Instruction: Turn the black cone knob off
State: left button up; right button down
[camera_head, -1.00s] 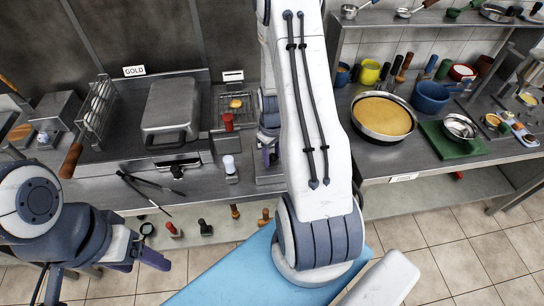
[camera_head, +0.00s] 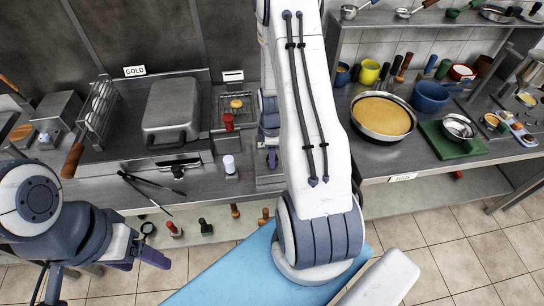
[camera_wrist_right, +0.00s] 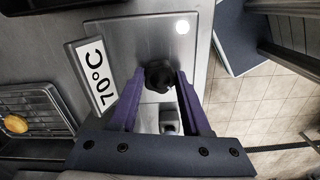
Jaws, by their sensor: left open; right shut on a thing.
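The black knob (camera_wrist_right: 158,76) sits on a metal panel in the right wrist view, beside a white "70°C" label (camera_wrist_right: 92,74). My right gripper (camera_wrist_right: 162,88) is shut on the knob, with one purple finger on each side of it. In the head view my right arm hides the knob, and only part of the right gripper (camera_head: 271,157) shows beside the arm. My left gripper (camera_head: 140,260) is open and empty at the lower left, in front of the counter.
A wire grill tray (camera_wrist_right: 35,118) with a yellow-orange piece lies left of the label. A red-topped item (camera_head: 228,122) and a white-topped item (camera_head: 229,164) stand left of my right gripper. Black tongs (camera_head: 145,190) lie at the counter's front edge.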

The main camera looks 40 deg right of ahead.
jog(key=n, duration=0.5)
jog(key=shift+s+a+f, duration=0.1)
jog(key=shift+s+f, duration=0.05)
jog(key=shift+s, duration=0.05)
jog(key=n, duration=0.3)
jog(key=shift+n, duration=0.4)
jog(key=shift+f, duration=0.1)
jog(key=c, duration=0.5)
grip_release()
jog(key=shift+w+p, duration=0.1)
jog(key=shift+p, duration=0.2)
jog(key=shift+r, duration=0.25)
jog(key=shift+r+p, duration=2.05)
jog(key=shift+r, duration=0.35)
